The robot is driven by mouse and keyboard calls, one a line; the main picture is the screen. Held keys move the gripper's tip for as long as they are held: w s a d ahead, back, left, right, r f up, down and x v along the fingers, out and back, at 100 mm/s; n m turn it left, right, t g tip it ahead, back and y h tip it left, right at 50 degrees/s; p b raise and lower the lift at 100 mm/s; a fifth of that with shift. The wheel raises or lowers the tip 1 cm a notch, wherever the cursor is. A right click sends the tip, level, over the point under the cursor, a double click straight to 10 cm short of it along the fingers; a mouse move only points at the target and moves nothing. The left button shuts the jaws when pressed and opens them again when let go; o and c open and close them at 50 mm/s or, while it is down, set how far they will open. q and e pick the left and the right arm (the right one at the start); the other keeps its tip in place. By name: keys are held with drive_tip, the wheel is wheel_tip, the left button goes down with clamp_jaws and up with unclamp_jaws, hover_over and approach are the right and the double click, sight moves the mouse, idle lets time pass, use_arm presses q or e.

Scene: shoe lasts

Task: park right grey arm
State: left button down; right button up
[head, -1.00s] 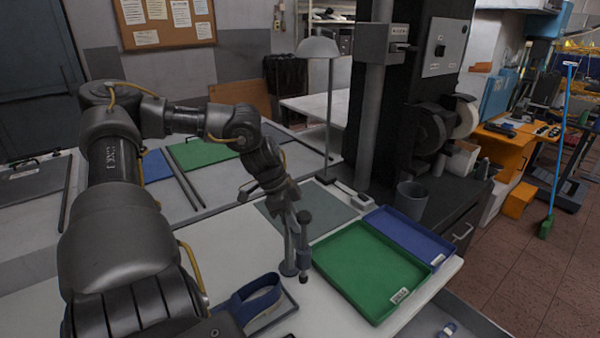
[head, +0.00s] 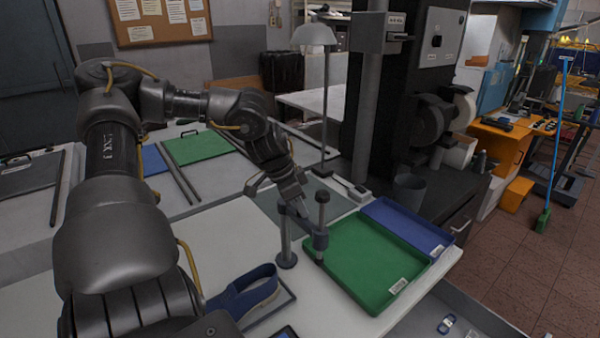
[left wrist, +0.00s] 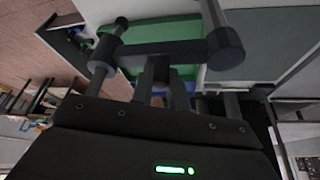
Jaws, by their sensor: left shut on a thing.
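The grey arm (left wrist: 165,48) is a bar with a round post at each end, seen close up in the left wrist view. In the head view its round-based post (head: 286,248) stands on the white table, and its upright free-end handle (head: 321,215) is at the left edge of the green tray. My left gripper (head: 302,210) reaches down from behind and is shut on the bar between the two. The fingers (left wrist: 160,85) meet the bar in the wrist view. The exact grip is partly hidden in the head view. My right gripper is not in view.
The green tray (head: 352,290) and blue tray (head: 412,222) lie right of the arm. A blue shoe upper (head: 243,292) is in front, on a dark board. A lamp (head: 325,120) and a dark machine (head: 400,130) stand behind. White table between shoe and post is clear.

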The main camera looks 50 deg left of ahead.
use_arm(q)
drive_tip(key=c, duration=1.4)
unclamp_jaws()
drive_tip(key=shift+o, duration=0.2)
drive_tip(key=shift+r, duration=0.1)
drive_tip(key=shift+a+r, duration=0.1)
drive_tip(key=shift+r, duration=0.25)
drive_tip(key=b+v, duration=0.2)
drive_tip(key=v, duration=0.8)
drive_tip(key=shift+s, duration=0.2)
drive_tip(key=shift+f, duration=0.15)
